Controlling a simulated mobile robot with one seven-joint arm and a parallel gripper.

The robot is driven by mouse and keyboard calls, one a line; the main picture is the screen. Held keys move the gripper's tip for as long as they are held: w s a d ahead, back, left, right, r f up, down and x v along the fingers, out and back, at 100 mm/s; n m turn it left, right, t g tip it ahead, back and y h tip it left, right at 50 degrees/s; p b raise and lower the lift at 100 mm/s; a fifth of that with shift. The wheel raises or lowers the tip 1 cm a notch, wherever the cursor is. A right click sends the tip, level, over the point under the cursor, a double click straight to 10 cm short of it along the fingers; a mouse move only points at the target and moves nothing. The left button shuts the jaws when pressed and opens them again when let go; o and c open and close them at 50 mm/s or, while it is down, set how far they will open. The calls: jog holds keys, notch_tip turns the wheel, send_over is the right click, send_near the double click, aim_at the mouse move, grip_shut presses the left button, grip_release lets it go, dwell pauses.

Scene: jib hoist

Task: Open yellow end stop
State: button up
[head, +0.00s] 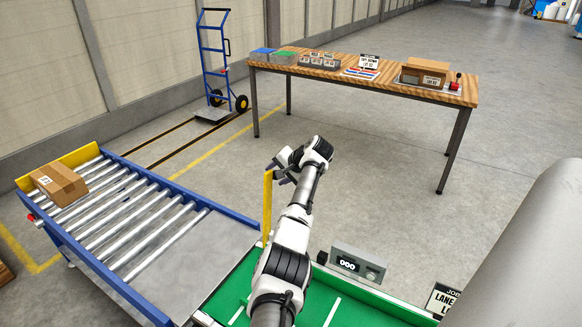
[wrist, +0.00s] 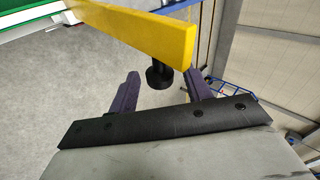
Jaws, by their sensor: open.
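The yellow end stop (head: 267,207) is a flat yellow bar at the end of the roller conveyor, beside the green bed. In the wrist view the yellow bar (wrist: 150,28) crosses the top, with a black knob (wrist: 159,76) below it. My gripper (head: 279,170) is at the top of the bar in the head view. In the wrist view my gripper (wrist: 164,80) is open, one dark finger on each side of the knob. No finger visibly touches the knob. In the head view my wrist partly hides the fingers.
A cardboard box (head: 59,184) lies on the roller conveyor (head: 125,215) at left, near a second yellow plate (head: 85,158). A grey control box (head: 357,264) stands at the green bed's (head: 243,285) edge. A wooden table (head: 330,72) and a blue hand truck (head: 214,60) stand behind.

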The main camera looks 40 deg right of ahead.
jog(key=b+v, duration=0.2)
jog(key=v, duration=1)
jog(key=shift+s+r, duration=0.25)
jog(key=shift+r, duration=0.05)
